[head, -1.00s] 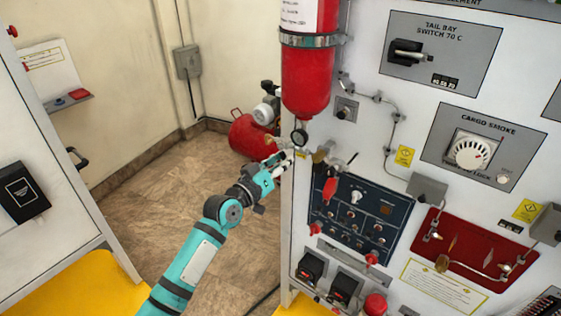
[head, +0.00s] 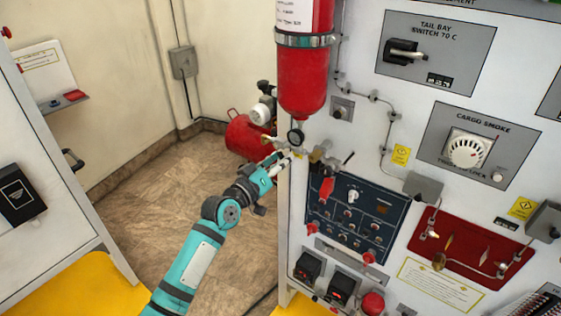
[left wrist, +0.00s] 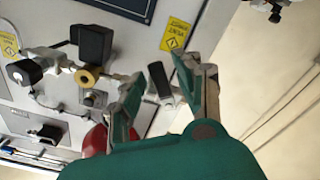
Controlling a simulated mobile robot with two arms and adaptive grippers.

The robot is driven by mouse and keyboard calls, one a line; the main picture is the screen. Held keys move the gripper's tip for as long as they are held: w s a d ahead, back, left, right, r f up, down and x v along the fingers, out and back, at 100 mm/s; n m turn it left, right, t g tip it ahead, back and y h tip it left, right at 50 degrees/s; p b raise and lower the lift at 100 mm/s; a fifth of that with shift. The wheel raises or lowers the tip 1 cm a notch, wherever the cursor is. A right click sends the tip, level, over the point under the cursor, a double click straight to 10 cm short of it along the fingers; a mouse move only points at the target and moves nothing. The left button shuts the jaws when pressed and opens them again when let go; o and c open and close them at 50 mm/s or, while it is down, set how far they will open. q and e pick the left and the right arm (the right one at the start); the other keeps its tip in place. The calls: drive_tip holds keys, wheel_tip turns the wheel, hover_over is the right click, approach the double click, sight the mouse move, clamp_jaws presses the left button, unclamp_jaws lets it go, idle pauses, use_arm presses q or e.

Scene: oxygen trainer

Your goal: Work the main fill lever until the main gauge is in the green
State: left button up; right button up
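My left gripper (head: 281,159) is at the left edge of the white panel, just below a small round gauge (head: 296,136) under a red bottle (head: 304,75). The gauge's face is too small to read. In the left wrist view my left gripper (left wrist: 158,70) is open. A short black lever handle (left wrist: 158,84) shows between its two fingers, on a metal fitting at the panel edge. I cannot tell whether the fingers touch it. Dark valve or gauge bodies (left wrist: 95,42) sit left of it in that view. My right gripper is not in view.
A blue control panel (head: 356,216) and a red plate with fittings (head: 470,243) are on the panel's right. A red tank (head: 246,138) stands on the floor behind. A white cabinet (head: 60,215) is at the left. The floor between is clear.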

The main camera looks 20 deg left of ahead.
use_arm(q)
drive_tip(key=v, duration=1.2)
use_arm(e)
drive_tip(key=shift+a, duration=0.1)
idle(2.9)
